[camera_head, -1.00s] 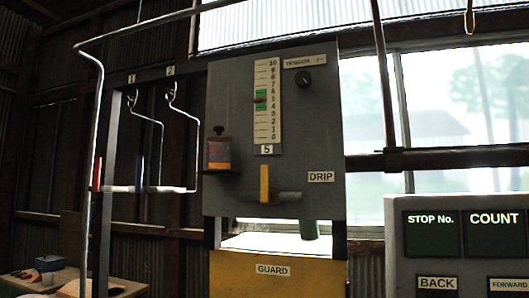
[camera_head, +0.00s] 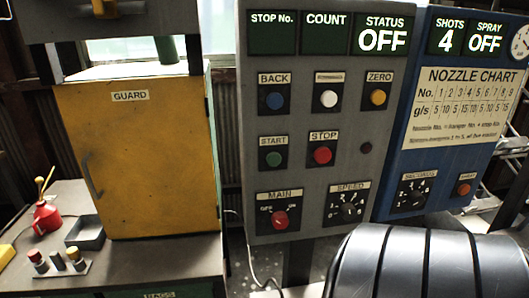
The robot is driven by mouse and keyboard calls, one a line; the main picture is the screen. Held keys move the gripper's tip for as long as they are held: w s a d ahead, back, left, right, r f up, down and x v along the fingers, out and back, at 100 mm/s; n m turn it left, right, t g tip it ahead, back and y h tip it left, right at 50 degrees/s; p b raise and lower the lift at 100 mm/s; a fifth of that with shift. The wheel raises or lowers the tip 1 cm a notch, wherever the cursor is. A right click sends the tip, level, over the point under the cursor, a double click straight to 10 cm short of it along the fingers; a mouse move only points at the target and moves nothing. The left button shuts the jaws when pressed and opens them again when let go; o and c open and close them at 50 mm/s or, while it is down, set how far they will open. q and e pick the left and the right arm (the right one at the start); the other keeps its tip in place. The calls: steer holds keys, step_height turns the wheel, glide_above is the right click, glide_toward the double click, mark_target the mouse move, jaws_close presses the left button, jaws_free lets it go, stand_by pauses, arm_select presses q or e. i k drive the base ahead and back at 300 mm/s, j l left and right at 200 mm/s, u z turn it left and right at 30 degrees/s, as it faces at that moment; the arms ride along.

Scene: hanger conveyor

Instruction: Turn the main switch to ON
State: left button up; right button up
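The main switch (camera_head: 280,219) is a red knob under the MAIN label at the lower left of the grey control panel (camera_head: 300,180). OFF and ON marks sit above the knob; which one it points to is too small to tell. The STATUS display (camera_head: 382,39) reads OFF. A black rounded part of my own arm covers the bottom right of the view, just below the panel. Neither gripper shows.
The panel also holds BACK, ZERO, START and STOP buttons and a SPEED dial (camera_head: 347,207). A blue panel (camera_head: 450,110) stands to the right. A yellow guard door (camera_head: 135,165) is at left, above a bench with a red oil can (camera_head: 46,216).

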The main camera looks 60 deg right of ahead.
mark_target(279, 219)
steer(key=l+z, duration=0.1)
steer(key=z, duration=0.3)
steer(key=k+l+z, duration=0.1)
steer(key=z, duration=0.3)
steer(key=l+z, duration=0.15)
steer(key=z, duration=0.25)
steer(key=l+z, duration=0.15)
steer(key=z, duration=0.3)
steer(key=k, duration=0.05)
